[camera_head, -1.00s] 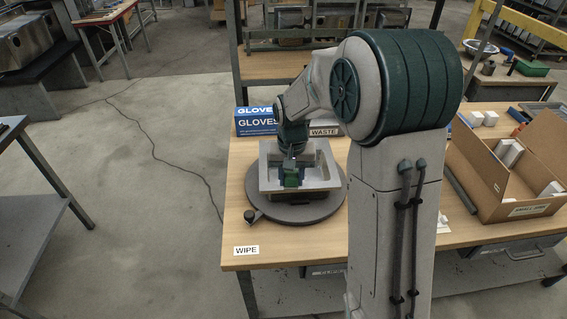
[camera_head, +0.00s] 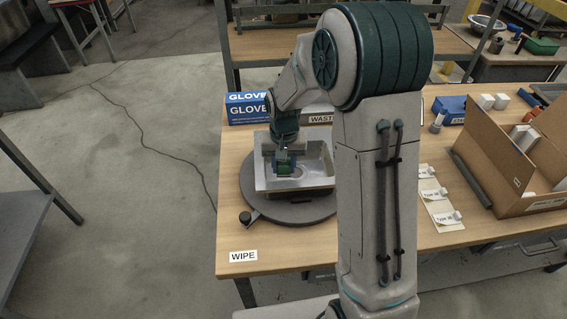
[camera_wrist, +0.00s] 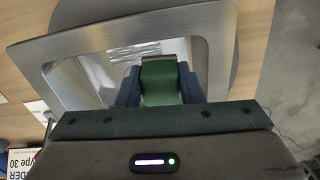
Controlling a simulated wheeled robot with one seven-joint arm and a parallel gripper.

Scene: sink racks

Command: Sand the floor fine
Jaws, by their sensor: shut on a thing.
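A grey metal sink (camera_head: 312,170) sits on a dark round turntable (camera_head: 290,208) on the wooden bench; it also shows in the wrist view (camera_wrist: 208,50). My gripper (camera_head: 284,165) points down inside the sink basin. In the wrist view its blue fingers (camera_wrist: 158,88) are shut on a green block (camera_wrist: 160,82). A thin grey edge shows at the block's far end. The block is over the basin floor; I cannot tell whether it touches. My arm hides part of the bench to the right of the sink.
A blue gloves box (camera_head: 247,108) and a box marked waste (camera_head: 318,118) stand behind the turntable. A label reading WIPE (camera_head: 243,256) lies at the front left corner. Right are a card with labelled strips (camera_head: 437,200), a grey bar (camera_head: 472,178) and an open cardboard box (camera_head: 520,180).

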